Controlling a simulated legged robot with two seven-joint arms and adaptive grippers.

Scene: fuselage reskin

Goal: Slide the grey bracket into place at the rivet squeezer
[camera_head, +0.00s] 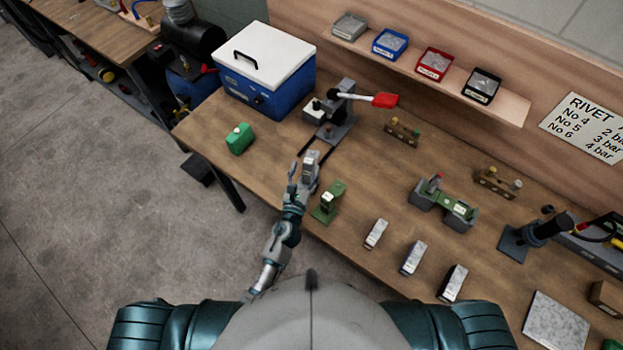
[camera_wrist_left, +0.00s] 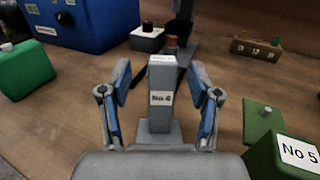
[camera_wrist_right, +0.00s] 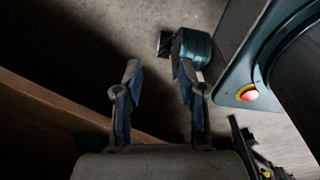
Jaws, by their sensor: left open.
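The grey bracket (camera_head: 311,165), labelled No 6, stands upright on the table near its front edge. In the left wrist view the grey bracket (camera_wrist_left: 162,108) is between the fingers of my left gripper (camera_wrist_left: 162,95), which is open with a gap on both sides. In the head view my left gripper (camera_head: 304,176) is at the bracket. The rivet squeezer (camera_head: 335,118), with a red-handled lever, stands just behind the bracket; its base shows partly behind the bracket in the left wrist view (camera_wrist_left: 180,55). My right gripper (camera_wrist_right: 158,90) is open and empty, away from the bracket.
A green bracket (camera_head: 329,202), labelled No 5 in the left wrist view, stands close to the right. A green box (camera_head: 239,139) and a blue cooler-like box (camera_head: 262,75) with a white lid are to the left.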

